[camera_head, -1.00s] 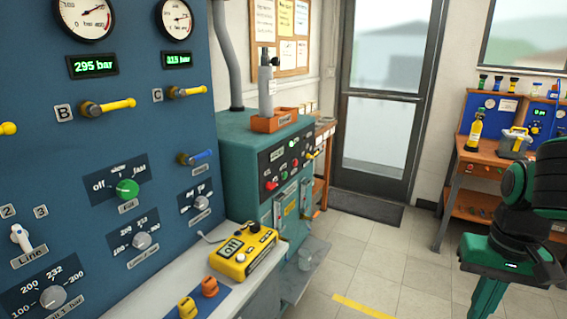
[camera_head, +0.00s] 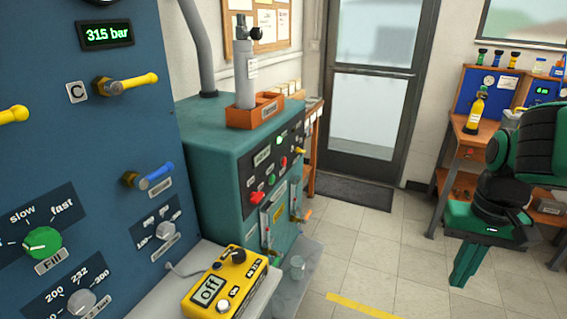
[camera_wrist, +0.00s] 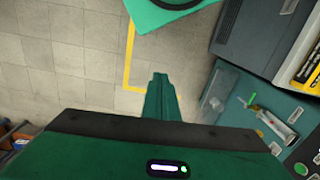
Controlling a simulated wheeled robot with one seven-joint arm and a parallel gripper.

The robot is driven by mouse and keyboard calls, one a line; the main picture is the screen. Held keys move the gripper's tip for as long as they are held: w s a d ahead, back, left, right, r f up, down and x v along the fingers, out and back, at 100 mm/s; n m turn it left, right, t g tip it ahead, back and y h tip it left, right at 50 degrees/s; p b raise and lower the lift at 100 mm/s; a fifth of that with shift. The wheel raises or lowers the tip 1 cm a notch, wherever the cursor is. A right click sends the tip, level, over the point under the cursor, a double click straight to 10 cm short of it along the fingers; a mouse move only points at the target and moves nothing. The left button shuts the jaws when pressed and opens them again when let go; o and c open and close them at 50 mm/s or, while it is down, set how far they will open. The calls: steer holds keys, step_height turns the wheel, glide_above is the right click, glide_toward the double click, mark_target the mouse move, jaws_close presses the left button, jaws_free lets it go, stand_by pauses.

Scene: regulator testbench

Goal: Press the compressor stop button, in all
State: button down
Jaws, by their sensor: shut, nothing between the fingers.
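The compressor is a teal cabinet (camera_head: 205,170) in the middle of the head view. Its dark front panel carries a larger red knob (camera_head: 257,197), a green button (camera_head: 271,180) and a smaller red button (camera_head: 284,162) in a slanting row. The labels are too small to read, so I cannot tell which is the stop button. My gripper (camera_head: 467,268) hangs at the right, pointing down, shut and empty, well apart from the panel. The wrist view shows its closed fingers (camera_wrist: 161,95) over the floor, with part of a teal cabinet (camera_wrist: 235,85) at the right.
A blue panel (camera_head: 80,150) with knobs and levers fills the left. A yellow device (camera_head: 225,285) reading "off" sits on the bench before the compressor. A workbench (camera_head: 455,150) stands behind my arm. Tiled floor (camera_head: 370,260) lies open between compressor and arm.

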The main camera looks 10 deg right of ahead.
steer(key=w+f+n+t+h, duration=0.1)
steer(key=w+n+t, duration=0.25)
steer(key=w, duration=0.65)
steer(key=w+f+n+t, duration=0.2)
steer(key=w+n, duration=0.2)
steer(key=w, duration=0.6)
steer(key=w+a+n+t+y, duration=0.1)
steer(key=w+a+n+t, duration=0.1)
steer(key=w, duration=0.6)
steer(key=w+a+n+t+y, duration=0.1)
steer(key=w+a+n+t, duration=0.1)
steer(key=w+a+t, duration=0.2)
steer(key=w+a+r+n+t+y, duration=0.1)
steer(key=w+a+n+t, duration=0.1)
steer(key=w+a, duration=0.5)
steer(key=shift+w+t+y, duration=0.3)
steer(key=shift+w+t, duration=0.25)
steer(key=shift+w, duration=2.25)
steer(key=shift+n, duration=0.25)
steer(key=shift+a, duration=0.1)
